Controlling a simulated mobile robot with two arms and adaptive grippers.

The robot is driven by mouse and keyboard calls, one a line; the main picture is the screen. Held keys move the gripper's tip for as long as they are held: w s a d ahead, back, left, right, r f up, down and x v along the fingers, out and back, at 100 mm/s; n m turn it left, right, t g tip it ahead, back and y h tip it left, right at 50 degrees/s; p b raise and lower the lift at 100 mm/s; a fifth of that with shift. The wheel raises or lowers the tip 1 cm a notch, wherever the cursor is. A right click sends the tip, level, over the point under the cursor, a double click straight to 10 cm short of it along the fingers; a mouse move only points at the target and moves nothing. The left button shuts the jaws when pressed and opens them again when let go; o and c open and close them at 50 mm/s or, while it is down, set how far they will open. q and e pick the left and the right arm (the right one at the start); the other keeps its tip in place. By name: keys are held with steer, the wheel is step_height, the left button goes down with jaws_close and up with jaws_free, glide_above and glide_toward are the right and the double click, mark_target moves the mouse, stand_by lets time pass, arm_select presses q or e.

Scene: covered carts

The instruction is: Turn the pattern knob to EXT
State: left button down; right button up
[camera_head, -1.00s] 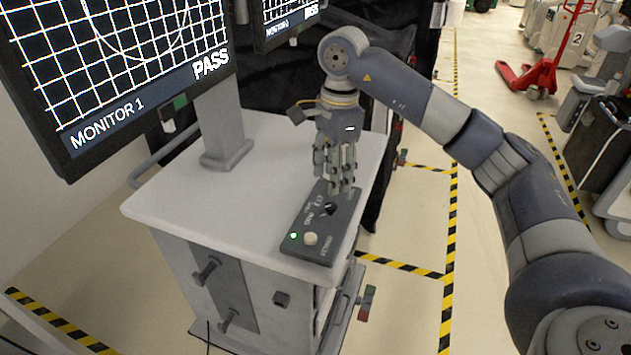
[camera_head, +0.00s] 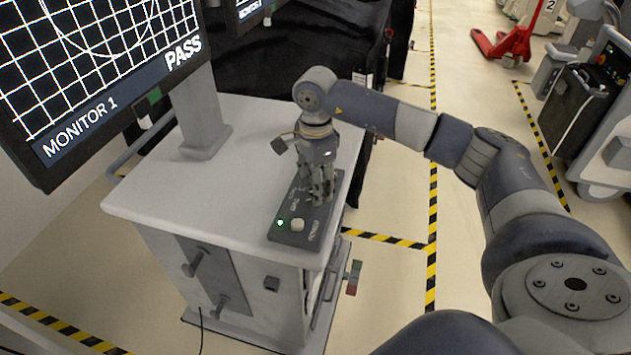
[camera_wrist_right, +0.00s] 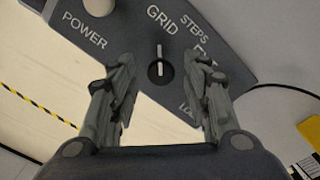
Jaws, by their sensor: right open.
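The pattern knob (camera_wrist_right: 160,70) is a small dark round dial with a white pointer line, on the dark control panel (camera_head: 291,236). In the right wrist view its pointer points up, toward the GRID label (camera_wrist_right: 162,19). The STEPS label (camera_wrist_right: 194,27) is to its right, and a label beyond it is partly hidden by a finger. My right gripper (camera_head: 320,200) is over the panel, fingers down, and hides the knob in the head view. In the wrist view its open fingers (camera_wrist_right: 160,92) are on either side of the knob, with gaps. My left gripper is out of view.
The panel lies at the right front edge of the white cart top (camera_head: 240,150). A pale power button (camera_head: 297,225) and a lit green lamp (camera_head: 280,222) are near its front end. Monitor 1 (camera_head: 90,75) stands at the left. The middle of the cart top is clear.

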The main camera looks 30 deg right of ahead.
steer(key=shift+f, duration=0.1)
steer(key=c, duration=0.5)
jaws_close()
steer(key=shift+m+b, duration=0.3)
steer(key=shift+m, duration=0.4)
steer(key=shift+m+b, duration=0.7)
steer(key=shift+m, duration=0.5)
steer(key=m+b, duration=0.1)
steer(key=m, duration=0.2)
steer(key=shift+m, duration=0.3)
steer(key=m, duration=0.2)
steer(key=shift+m+b, duration=0.3)
steer(key=shift+b, duration=0.05)
steer(key=m, duration=0.3)
steer(key=shift+m+b, duration=0.3)
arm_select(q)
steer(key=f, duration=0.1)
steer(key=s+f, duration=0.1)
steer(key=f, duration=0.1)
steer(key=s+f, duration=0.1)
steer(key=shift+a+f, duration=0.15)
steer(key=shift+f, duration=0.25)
arm_select(e)
steer(key=m, duration=0.4)
steer(key=shift+m, duration=0.3)
steer(key=shift+w, duration=0.1)
